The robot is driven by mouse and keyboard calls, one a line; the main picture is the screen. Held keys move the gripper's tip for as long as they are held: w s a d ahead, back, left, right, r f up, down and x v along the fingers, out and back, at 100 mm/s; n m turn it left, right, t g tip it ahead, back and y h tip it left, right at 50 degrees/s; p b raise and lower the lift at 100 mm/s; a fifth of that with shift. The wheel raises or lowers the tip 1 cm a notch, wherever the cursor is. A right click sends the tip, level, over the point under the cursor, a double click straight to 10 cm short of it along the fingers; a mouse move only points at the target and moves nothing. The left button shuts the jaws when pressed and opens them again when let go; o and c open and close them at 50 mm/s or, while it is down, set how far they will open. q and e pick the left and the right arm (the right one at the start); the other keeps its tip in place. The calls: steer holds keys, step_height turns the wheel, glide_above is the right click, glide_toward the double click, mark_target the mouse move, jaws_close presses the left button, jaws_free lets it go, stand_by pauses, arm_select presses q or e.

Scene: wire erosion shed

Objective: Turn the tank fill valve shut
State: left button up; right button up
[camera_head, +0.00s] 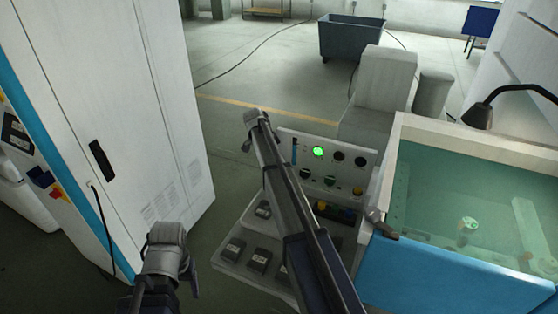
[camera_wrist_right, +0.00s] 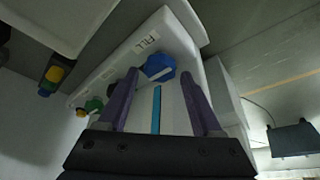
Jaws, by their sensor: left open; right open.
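The tank fill valve is a blue knob (camera_wrist_right: 158,67) with a pale bar across its face, beside a label reading FILL on a white panel. In the right wrist view my right gripper (camera_wrist_right: 160,84) is open, with its two purple fingers apart and the knob at the gap between their tips. I cannot tell whether either finger touches it. My left gripper (camera_head: 167,275) is low at the left, open, away from the panel.
A water-filled tank (camera_head: 450,275) with a blue front stands right of the panel, a lamp (camera_head: 478,116) over it. A green light (camera_head: 318,151) glows on the panel. A white cabinet (camera_head: 130,120) stands left. A blue-grey cart (camera_head: 350,38) is beyond open floor.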

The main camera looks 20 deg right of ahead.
steer(key=p+v, duration=0.4)
steer(key=v, duration=0.2)
steer(key=shift+p, duration=0.4)
steer(key=shift+a, duration=0.1)
steer(key=s+a+f+n+b, duration=0.2)
steer(key=s+a+n, duration=0.3)
steer(key=s+a, duration=0.3)
steer(key=s+a+f+n+y+b, duration=0.1)
steer(key=s+a+f+n+b, duration=0.1)
steer(key=s+a+n, duration=0.4)
steer(key=s+a+f+n+y+b, duration=0.1)
steer(key=s+a+n, duration=0.4)
steer(key=s+a, duration=0.6)
steer(key=shift+s+f+n+b, duration=0.3)
steer(key=shift+s+f+b, duration=0.3)
steer(key=shift+s+f, duration=0.7)
steer(key=s+a+f+n+y+b, duration=0.1)
steer(key=s+a+n, duration=0.3)
steer(key=s, duration=0.5)
steer(key=shift+s+a+f+n, duration=0.25)
steer(key=shift+s+n, duration=0.15)
steer(key=shift+n, duration=0.6)
